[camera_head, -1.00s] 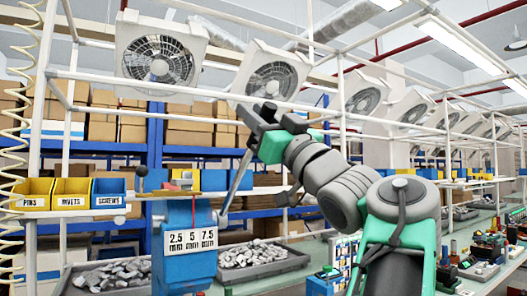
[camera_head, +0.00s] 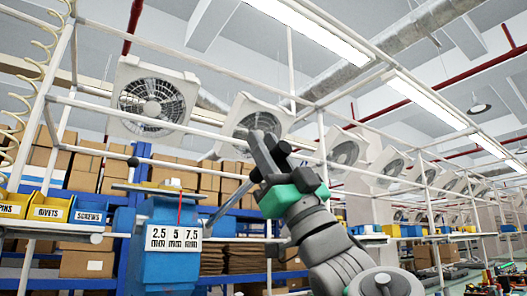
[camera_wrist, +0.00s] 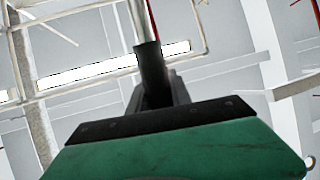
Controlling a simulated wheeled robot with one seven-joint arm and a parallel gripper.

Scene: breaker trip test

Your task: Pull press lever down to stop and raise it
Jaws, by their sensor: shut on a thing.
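The blue press (camera_head: 160,262) stands at the lower left in the head view, with a white plate (camera_head: 173,238) marked 2.5, 5 and 7.5 mm on its front. A thin red pointer (camera_head: 180,208) shows above the plate. The grey press lever (camera_head: 229,203) slants up and right from the press's right side to my gripper (camera_head: 262,160). My gripper is shut on the lever near its upper end. In the wrist view the lever's pale rod (camera_wrist: 140,22) runs away from a dark grip (camera_wrist: 151,72) at my gripper. The lever's pivot is not clear.
Yellow and blue bins (camera_head: 50,207) sit on a shelf at the left. White frame posts and rails surround the press, with fans (camera_head: 152,97) above. Boxes fill the blue rack behind. A long bench with tools lies at the far right.

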